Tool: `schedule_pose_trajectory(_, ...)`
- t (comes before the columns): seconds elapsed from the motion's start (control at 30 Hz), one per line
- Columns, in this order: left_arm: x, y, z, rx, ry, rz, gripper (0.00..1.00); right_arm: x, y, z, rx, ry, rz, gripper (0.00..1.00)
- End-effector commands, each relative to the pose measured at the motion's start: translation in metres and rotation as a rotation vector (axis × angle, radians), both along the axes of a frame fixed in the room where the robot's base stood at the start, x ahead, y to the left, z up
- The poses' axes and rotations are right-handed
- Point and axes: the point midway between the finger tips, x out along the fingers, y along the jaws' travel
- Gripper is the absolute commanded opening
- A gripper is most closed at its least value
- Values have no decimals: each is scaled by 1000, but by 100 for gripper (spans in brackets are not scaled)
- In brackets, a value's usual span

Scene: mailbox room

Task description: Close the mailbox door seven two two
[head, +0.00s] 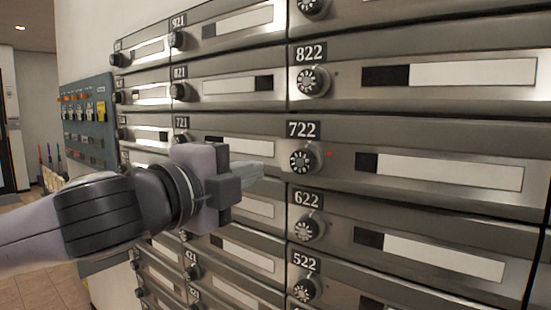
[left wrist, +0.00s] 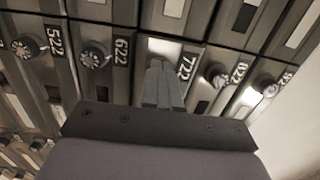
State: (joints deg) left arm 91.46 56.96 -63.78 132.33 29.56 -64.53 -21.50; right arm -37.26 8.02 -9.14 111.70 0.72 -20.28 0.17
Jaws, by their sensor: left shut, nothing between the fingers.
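Mailbox door 722 (head: 440,171) is a grey metal door with a numbered plate, a round dial (head: 301,160) and a long pale label window. It looks flush with the doors around it in the head view. My left gripper (head: 262,172) is shut and empty, its fingertips just left of the 722 dial; I cannot tell whether they touch the door. In the left wrist view the shut fingers (left wrist: 163,70) point at door 722, beside its number plate (left wrist: 187,66), and hide its dial. My right gripper is not in view.
Door 822 (head: 455,75) is above and door 622 (head: 440,255) below, both looking shut with protruding dials. Door 721 (head: 240,146) lies to the left, partly behind my left gripper.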

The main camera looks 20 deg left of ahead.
Motion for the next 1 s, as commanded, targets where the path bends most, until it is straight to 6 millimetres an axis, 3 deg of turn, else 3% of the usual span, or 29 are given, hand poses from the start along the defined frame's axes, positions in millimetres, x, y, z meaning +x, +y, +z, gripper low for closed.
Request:
schedule_pose_trajectory(0.2,39,-12,2,0,0,-1,0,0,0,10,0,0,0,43)
schedule_pose_trajectory(0.4,60,-18,1,1,0,0,0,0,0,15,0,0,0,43)
schedule_pose_trajectory(1.0,70,-20,0,2,4,-15,0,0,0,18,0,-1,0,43)
